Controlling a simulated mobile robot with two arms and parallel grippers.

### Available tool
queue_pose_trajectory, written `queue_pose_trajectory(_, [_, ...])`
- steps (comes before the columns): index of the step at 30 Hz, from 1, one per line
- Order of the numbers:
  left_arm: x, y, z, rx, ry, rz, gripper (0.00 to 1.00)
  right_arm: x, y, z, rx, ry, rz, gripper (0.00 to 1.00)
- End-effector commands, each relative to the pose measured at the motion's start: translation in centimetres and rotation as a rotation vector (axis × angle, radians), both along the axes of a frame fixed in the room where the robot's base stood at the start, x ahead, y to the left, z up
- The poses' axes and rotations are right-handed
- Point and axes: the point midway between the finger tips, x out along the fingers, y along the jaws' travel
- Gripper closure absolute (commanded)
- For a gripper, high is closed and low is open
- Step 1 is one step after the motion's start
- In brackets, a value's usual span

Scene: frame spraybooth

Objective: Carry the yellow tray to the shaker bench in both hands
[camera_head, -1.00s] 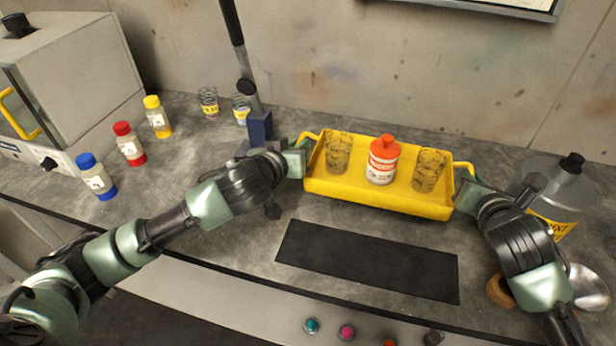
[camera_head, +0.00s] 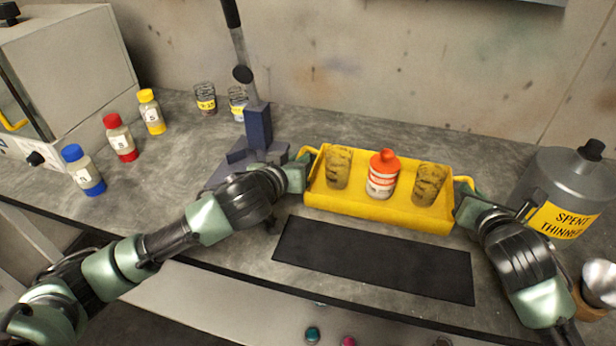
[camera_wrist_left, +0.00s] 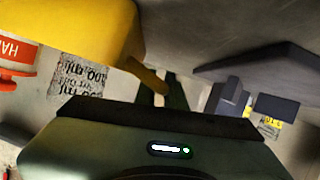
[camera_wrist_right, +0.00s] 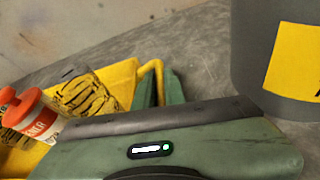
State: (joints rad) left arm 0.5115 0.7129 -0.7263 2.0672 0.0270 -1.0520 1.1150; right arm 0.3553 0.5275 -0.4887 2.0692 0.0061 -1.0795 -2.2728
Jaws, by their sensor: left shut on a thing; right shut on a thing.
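The yellow tray (camera_head: 375,210) is held between my two grippers over the grey bench. In it stand two patterned cups (camera_head: 338,167) (camera_head: 429,184) with an orange-capped white bottle (camera_head: 382,175) between them. My left gripper (camera_head: 305,166) is shut on the tray's left handle; the handle also shows in the left wrist view (camera_wrist_left: 148,78). My right gripper (camera_head: 464,196) is shut on the right handle, which shows in the right wrist view (camera_wrist_right: 152,72). The tray looks about level. I cannot tell whether its underside touches the bench. No shaker bench is identifiable by a label.
A black mat (camera_head: 375,260) lies in front of the tray. A blue-grey lever press (camera_head: 257,128) stands close at left, a spent thinner can (camera_head: 568,190) at right. Blue, red and yellow-capped bottles (camera_head: 84,170) (camera_head: 120,138) (camera_head: 151,111) and a box machine (camera_head: 75,70) are further left.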

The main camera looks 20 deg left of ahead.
Motion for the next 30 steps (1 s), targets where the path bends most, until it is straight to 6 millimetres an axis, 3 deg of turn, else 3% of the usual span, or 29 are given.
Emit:
queue_pose_trajectory(2, [0.0, 0.0, -0.4, 0.000, -0.003, -0.001, 1.00, 0.1, -0.1, -0.4, -0.001, -0.003, -0.002, 1.00])
queue_pose_trajectory(3, [0.0, 0.0, -0.4, 0.001, -0.001, 0.000, 0.86, 0.0, -0.1, -0.5, -0.001, 0.000, -0.002, 0.87])
queue_pose_trajectory(5, [0.0, 0.0, -0.3, 0.001, -0.001, 0.000, 0.70, 0.0, -0.1, -0.3, -0.001, 0.000, -0.002, 0.70])
queue_pose_trajectory(6, [0.0, 0.0, -0.3, 0.001, 0.000, 0.000, 0.67, 0.0, -0.1, -0.3, -0.001, 0.000, -0.002, 0.68])
queue_pose_trajectory(17, [-0.4, 0.1, -0.2, 0.000, 0.001, 0.000, 0.67, 0.0, 0.0, -0.3, 0.000, 0.000, 0.000, 0.68])
queue_pose_trajectory(20, [-1.5, 0.2, 0.2, 0.000, 0.001, 0.000, 0.67, 0.0, 0.0, -0.3, 0.000, 0.000, 0.000, 0.68])
queue_pose_trajectory(30, [-8.1, 0.8, 2.9, 0.000, 0.001, -0.002, 0.67, 0.0, 0.0, -0.3, 0.000, 0.000, 0.000, 0.68])
